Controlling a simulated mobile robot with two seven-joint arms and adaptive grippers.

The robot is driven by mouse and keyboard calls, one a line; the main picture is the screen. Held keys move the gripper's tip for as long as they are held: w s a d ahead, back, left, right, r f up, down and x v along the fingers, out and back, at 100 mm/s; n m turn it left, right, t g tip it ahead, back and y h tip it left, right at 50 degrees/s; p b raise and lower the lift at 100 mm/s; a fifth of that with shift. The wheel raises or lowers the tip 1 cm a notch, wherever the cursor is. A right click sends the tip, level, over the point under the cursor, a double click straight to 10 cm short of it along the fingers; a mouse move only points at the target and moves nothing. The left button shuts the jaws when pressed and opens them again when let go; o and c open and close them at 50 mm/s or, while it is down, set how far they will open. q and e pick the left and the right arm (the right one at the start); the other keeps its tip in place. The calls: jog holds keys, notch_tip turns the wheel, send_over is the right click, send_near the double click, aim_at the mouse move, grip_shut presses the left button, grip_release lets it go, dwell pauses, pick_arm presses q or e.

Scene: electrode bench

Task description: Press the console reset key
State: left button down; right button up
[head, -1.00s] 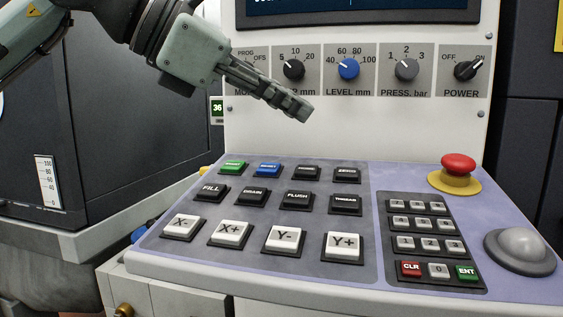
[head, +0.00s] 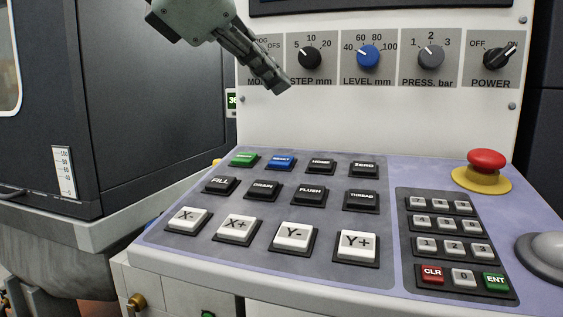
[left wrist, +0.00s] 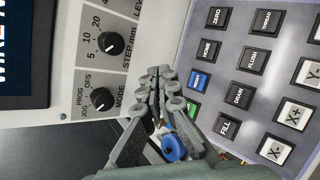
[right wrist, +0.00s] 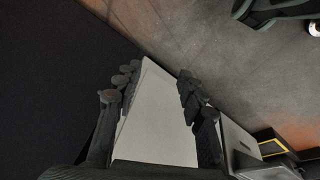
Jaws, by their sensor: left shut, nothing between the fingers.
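The reset key (head: 281,161) is the blue key in the console's back row, between a green key and the black HOME key. It also shows in the left wrist view (left wrist: 199,80), right of the fingertips. My left gripper (head: 274,86) is shut and empty, in front of the knob panel and above the blue key in the picture, clearly apart from it. Its closed fingers also show in the left wrist view (left wrist: 160,74). My right gripper (right wrist: 157,76) shows only in the right wrist view; its fingers are spread, with a pale surface behind the gap.
The green key (head: 244,160) and HOME key (head: 320,166) flank the blue key closely. A red mushroom button (head: 487,160) stands at the right, behind the number pad (head: 444,224). Knobs such as the blue level knob (head: 368,57) stick out from the upright panel.

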pick_arm(q)
jog(key=b, duration=0.2)
send_over(294, 158)
jog(key=s+a, duration=0.3)
notch_tip(294, 158, down, 5)
jog(key=shift+w+f, duration=0.1)
jog(key=shift+w, duration=0.05)
jog(key=shift+w+d+f+b, duration=0.1)
jog(key=shift+w+f+b, duration=0.05)
jog(key=shift+f+b, duration=0.45)
jog(key=shift+w+d+f+b, duration=0.1)
jog(key=shift+f+b, duration=0.35)
jog(key=shift+b, duration=0.1)
jog(key=shift+f, duration=0.1)
pick_arm(e)
notch_tip(294, 158, up, 11)
jog(key=shift+d+t+h, duration=0.15)
jog(key=shift+t+h, duration=0.15)
pick_arm(q)
jog(key=shift+f, duration=0.1)
pick_arm(e)
jog(key=shift+f, duration=0.2)
pick_arm(q)
jog(key=shift+w+f+b, duration=0.1)
jog(key=shift+f+b, duration=0.2)
jog(key=shift+b, duration=0.4)
pick_arm(e)
jog(key=shift+f, duration=0.45)
